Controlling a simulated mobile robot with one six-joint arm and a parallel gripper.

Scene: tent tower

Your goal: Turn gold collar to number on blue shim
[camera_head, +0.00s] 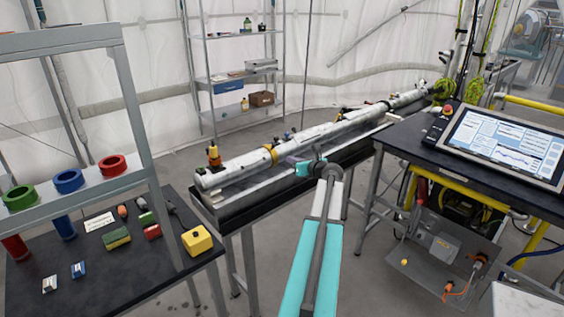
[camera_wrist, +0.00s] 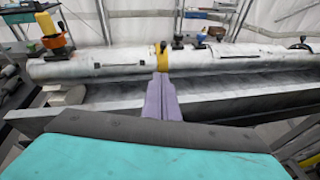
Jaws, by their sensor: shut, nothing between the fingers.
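The gold collar (camera_head: 270,154) is a narrow band around the long pale tube (camera_head: 325,131), near its near end. In the wrist view the gold collar (camera_wrist: 162,58) stands straight ahead of my gripper (camera_wrist: 161,76). The purple fingers are together and empty, with their tips at the collar's lower front edge; I cannot tell whether they touch it. In the head view my gripper (camera_head: 287,160) is small beside the tube. A small blue-and-white piece (camera_head: 78,269) lies on the left table; it may be the blue shim, and no number is readable.
The left dark table (camera_head: 150,262) holds a yellow block (camera_head: 197,240) and several small items. Red, blue and green rings sit on a grey frame above it. A monitor (camera_head: 505,143) stands at right.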

